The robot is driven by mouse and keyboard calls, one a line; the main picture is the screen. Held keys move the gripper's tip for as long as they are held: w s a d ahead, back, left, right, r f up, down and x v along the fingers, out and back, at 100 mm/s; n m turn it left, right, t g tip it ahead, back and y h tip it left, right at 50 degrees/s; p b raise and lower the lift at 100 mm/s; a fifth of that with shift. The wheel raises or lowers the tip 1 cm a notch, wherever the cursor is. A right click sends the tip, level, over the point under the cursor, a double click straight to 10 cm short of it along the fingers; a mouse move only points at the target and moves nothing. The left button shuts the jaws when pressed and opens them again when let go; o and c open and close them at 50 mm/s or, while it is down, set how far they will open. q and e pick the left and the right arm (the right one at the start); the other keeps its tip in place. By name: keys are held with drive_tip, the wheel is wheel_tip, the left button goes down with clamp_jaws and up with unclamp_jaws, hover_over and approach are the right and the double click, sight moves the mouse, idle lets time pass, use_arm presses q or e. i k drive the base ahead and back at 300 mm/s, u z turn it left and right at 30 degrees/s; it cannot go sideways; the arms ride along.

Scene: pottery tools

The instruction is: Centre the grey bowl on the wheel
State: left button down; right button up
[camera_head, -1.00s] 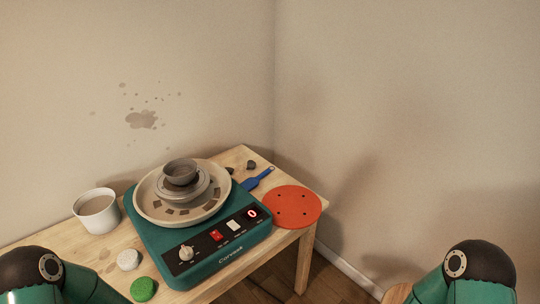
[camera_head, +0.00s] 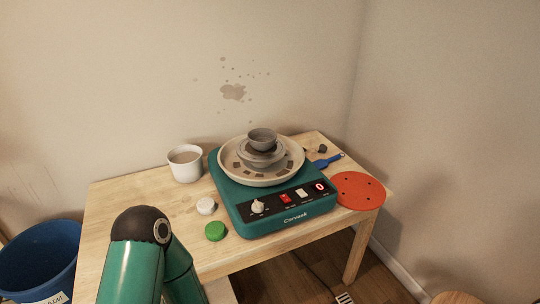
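The small grey bowl (camera_head: 262,137) sits upright on top of a stacked grey piece in the middle of the pottery wheel. The wheel is a teal machine (camera_head: 290,213) with a pale round splash pan (camera_head: 232,165) around the stack. Whether the bowl is exactly centred is hard to tell from this angle. My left arm shows at the lower left, in front of the table, but its gripper is out of frame. My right arm and gripper are not in view.
A white cup of brownish liquid (camera_head: 185,163) stands left of the wheel. A white lump (camera_head: 206,206) and a green sponge (camera_head: 215,231) lie at its front left. An orange disc (camera_head: 358,190) overhangs the table's right edge. A blue bucket (camera_head: 40,258) stands at lower left.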

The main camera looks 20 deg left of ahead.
sight(260, 140)
drive_tip(key=u, duration=0.05)
drive_tip(key=i, duration=1.05)
drive_tip(key=z, duration=0.4)
